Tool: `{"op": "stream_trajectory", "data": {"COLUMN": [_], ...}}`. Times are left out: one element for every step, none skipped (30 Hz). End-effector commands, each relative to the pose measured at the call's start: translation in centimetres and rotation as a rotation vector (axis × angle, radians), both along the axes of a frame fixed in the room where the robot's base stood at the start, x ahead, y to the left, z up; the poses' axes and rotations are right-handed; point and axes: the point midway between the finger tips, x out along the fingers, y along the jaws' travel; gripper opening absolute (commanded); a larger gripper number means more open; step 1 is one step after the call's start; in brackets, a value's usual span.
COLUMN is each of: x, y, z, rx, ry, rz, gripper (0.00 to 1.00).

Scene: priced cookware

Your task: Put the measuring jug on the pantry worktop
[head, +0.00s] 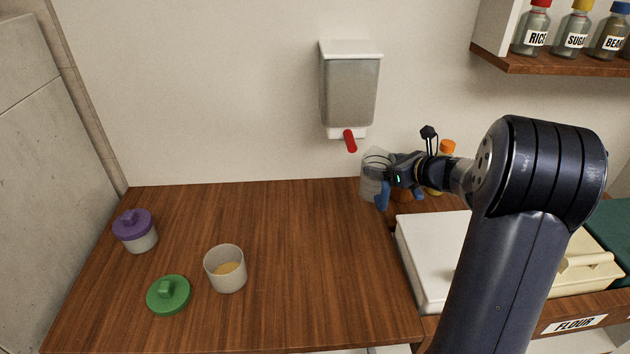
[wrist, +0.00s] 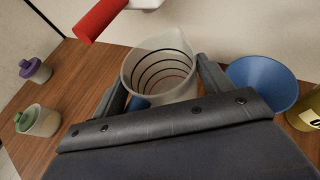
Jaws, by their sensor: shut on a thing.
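The measuring jug (head: 372,180) is clear with dark ring markings. It is at the back right of the brown wooden worktop (head: 310,270), below and slightly right of the wall dispenser. My gripper (head: 385,178) is shut on the jug. In the wrist view the jug (wrist: 158,72) stands between my two fingers (wrist: 160,90), with its open mouth towards the camera and no contents that I can make out. I cannot tell whether its base touches the worktop.
A wall dispenser (head: 350,90) has a red lever (head: 349,140). A cup with yellowish contents (head: 226,270), a green lid (head: 168,295) and a purple-lidded jar (head: 135,231) stand left. A white box (head: 430,255) is right. A blue funnel-like thing (wrist: 262,84) is beside the jug. The worktop's middle is clear.

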Motion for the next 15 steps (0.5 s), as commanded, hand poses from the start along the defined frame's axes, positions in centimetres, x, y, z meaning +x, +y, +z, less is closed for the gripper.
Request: {"op": "stream_trajectory", "data": {"x": [0.8, 1.3, 2.0, 2.6, 3.2, 4.0, 4.5, 5.1, 5.7, 6.1, 6.5, 6.9, 7.1, 7.3, 7.5], "y": [0.7, 1.0, 1.6, 2.0, 2.3, 2.9, 3.2, 3.6, 4.0, 4.2, 4.4, 4.7, 4.9, 5.0, 5.1], "z": [-0.5, -0.9, -1.3, -1.7, -2.1, -2.6, -2.9, -3.2, -3.6, -3.8, -4.0, -4.3, -4.4, -4.5, -4.6], "rx": [0.001, 0.000, 0.002, 0.002, 0.000, 0.001, 0.000, 0.000, 0.001, 0.001, 0.000, 0.000, 0.000, 0.000, 0.000], "ry": [0.002, 0.003, 0.003, 0.003, 0.003, 0.003, 0.003, 0.003, 0.002, 0.002, 0.001, 0.001, 0.001, 0.000, 0.000], "rz": [0.005, 0.005, 0.005, 0.005, 0.005, 0.006, 0.005, 0.005, 0.005, 0.004, 0.003, 0.003, 0.003, 0.002, 0.001], "gripper": [0.31, 0.31, 0.31, 0.31, 0.31, 0.31, 0.31, 0.31, 0.31, 0.31, 0.31, 0.31, 0.31, 0.31, 0.31]}}
